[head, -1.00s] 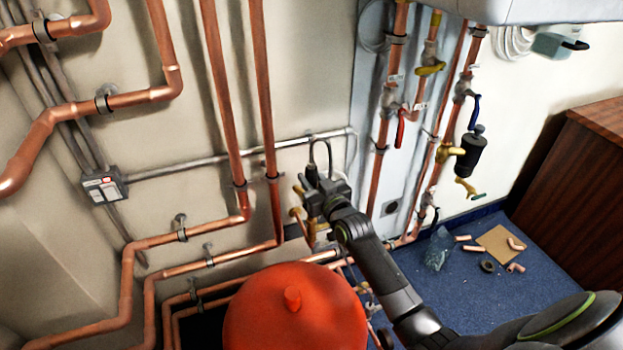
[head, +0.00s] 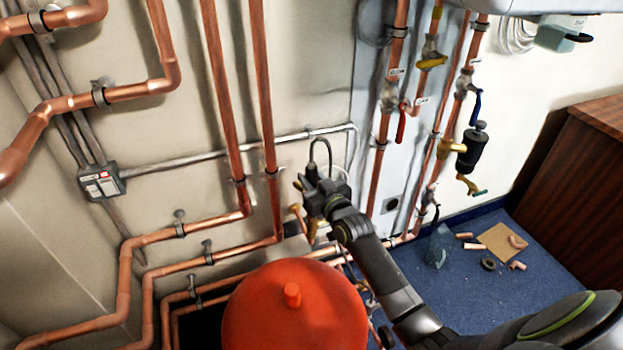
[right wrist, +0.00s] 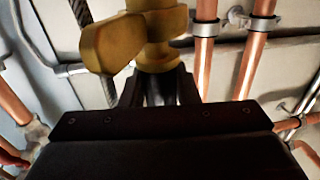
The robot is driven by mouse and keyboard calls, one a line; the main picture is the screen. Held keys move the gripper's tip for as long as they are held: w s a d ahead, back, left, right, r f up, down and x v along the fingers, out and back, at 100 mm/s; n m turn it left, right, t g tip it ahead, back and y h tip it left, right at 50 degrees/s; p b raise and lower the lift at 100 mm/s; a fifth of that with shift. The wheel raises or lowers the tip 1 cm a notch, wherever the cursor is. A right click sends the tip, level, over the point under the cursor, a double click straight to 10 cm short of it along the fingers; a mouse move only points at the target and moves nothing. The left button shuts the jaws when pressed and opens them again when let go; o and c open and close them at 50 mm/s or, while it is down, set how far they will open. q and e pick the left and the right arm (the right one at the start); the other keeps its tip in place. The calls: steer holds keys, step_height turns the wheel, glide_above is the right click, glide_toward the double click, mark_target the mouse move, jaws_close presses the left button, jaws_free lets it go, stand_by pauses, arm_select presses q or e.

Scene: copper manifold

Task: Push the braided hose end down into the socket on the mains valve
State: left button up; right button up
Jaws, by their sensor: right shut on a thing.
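My right gripper (head: 318,188) is in front of the wall, above the red vessel, and is shut on the end of the braided hose (head: 322,143). The hose loops up from the gripper in a dark arc. The brass mains valve (head: 296,211) shows just below and left of the gripper, partly hidden by it. In the right wrist view the brass valve (right wrist: 132,42) stands right beyond my fingers (right wrist: 160,88). The held hose end is mostly hidden between the fingers, and I cannot tell whether it touches the socket. A braided length (right wrist: 81,12) shows left of the valve. My left gripper is out of view.
A red vessel (head: 290,320) stands close below my right arm. Copper pipes (head: 222,95) run down the wall behind and left. Valves with red and blue levers (head: 401,125) are to the right. Loose fittings (head: 488,264) and cardboard (head: 497,240) lie on the blue floor.

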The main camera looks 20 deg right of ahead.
stand_by(0.6)
steer(key=shift+f+b, duration=0.65)
steer(key=shift+f, duration=0.05)
steer(key=o, duration=1.1)
